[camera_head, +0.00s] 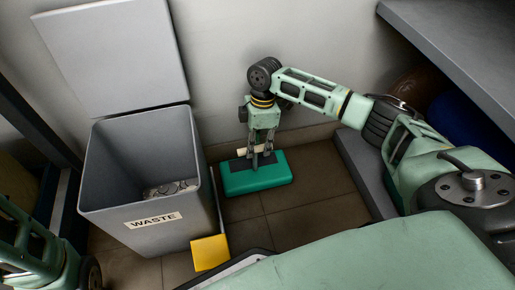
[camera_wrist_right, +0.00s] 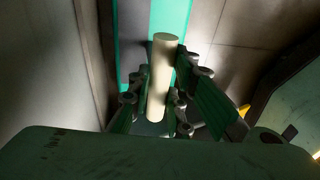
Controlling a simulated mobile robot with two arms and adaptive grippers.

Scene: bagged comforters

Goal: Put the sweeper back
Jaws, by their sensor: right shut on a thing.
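The sweeper has a teal, box-like head (camera_head: 258,177) and a short beige handle (camera_head: 243,151). It is at floor level by the back wall, just right of the waste bin. My right gripper (camera_head: 263,160) points down over it and is shut on the sweeper's handle. In the right wrist view the beige handle (camera_wrist_right: 161,75) stands between the fingers (camera_wrist_right: 155,105), with the teal head (camera_wrist_right: 170,18) beyond. The fingers hide part of the handle. My left arm shows at the lower left of the head view, but its gripper is out of frame.
A grey waste bin (camera_head: 150,229) with its lid (camera_head: 110,55) up stands at the left, some crumpled bits inside. A yellow piece (camera_head: 210,252) is at its front corner. A grey shelf (camera_head: 455,45) overhangs the right, with a blue thing (camera_head: 462,122) below. Tiled floor (camera_head: 315,185) lies clear between.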

